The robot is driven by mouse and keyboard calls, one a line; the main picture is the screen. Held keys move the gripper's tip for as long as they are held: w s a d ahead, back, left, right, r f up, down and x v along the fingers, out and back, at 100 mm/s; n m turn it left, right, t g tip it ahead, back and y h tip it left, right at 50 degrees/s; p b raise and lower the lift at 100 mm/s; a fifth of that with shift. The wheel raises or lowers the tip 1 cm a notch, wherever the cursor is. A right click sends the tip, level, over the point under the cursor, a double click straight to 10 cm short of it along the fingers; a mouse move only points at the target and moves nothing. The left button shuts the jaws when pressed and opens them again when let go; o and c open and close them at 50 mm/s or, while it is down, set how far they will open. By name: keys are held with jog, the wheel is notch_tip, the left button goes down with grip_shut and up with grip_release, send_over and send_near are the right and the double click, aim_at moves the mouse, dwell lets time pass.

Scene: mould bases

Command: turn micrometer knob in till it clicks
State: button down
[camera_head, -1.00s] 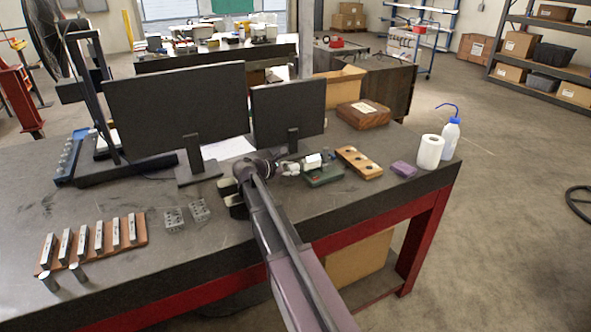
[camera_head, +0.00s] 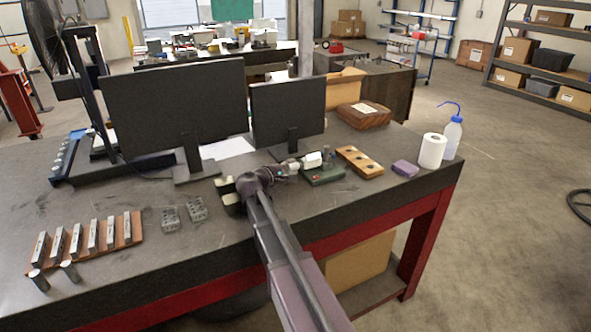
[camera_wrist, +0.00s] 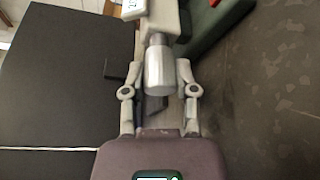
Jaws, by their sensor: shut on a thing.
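The micrometer has a white body (camera_head: 313,160) on a dark green stand (camera_head: 323,176) on the bench. In the wrist view its pale body (camera_wrist: 134,8) and part of the green stand (camera_wrist: 215,30) show at the top. Its silver cylindrical knob (camera_wrist: 160,72) points down toward my palm. My gripper (camera_wrist: 160,80) has one finger on each side of the knob and is shut on it.
A wooden block with holes (camera_head: 360,161) lies right of the stand. The small monitor (camera_head: 289,112) stands just behind. Two small metal blocks (camera_head: 184,213) lie to the left. A purple block (camera_head: 404,168) and a paper roll (camera_head: 431,151) are farther right. The bench front is clear.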

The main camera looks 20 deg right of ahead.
jog(key=shift+s+f, duration=0.1)
dwell(0.4)
jog(key=shift+c, duration=2)
grip_release()
jog(key=shift+a, duration=0.15)
